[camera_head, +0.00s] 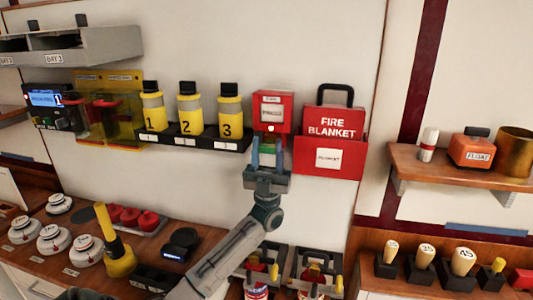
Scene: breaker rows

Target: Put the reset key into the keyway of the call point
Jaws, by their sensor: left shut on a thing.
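The call point (273,104) is a red box with pale labels on the wall, between the numbered bottles and the fire blanket. A small bright spot shows low on its front; I cannot tell whether this is the keyway. My left gripper (269,143) is raised just below the call point, fingers pointing up at its lower edge. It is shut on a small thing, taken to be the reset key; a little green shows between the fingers. The fingers hide most of it, and I cannot tell whether it touches the call point. My right gripper is not in view.
A black rack (205,141) with yellow bottles is left of the gripper. The red fire blanket box (330,157) is close on its right. A wooden shelf (460,170) holds an orange float box. Detectors, a yellow-handled tool (118,258) and stamps crowd the counters below.

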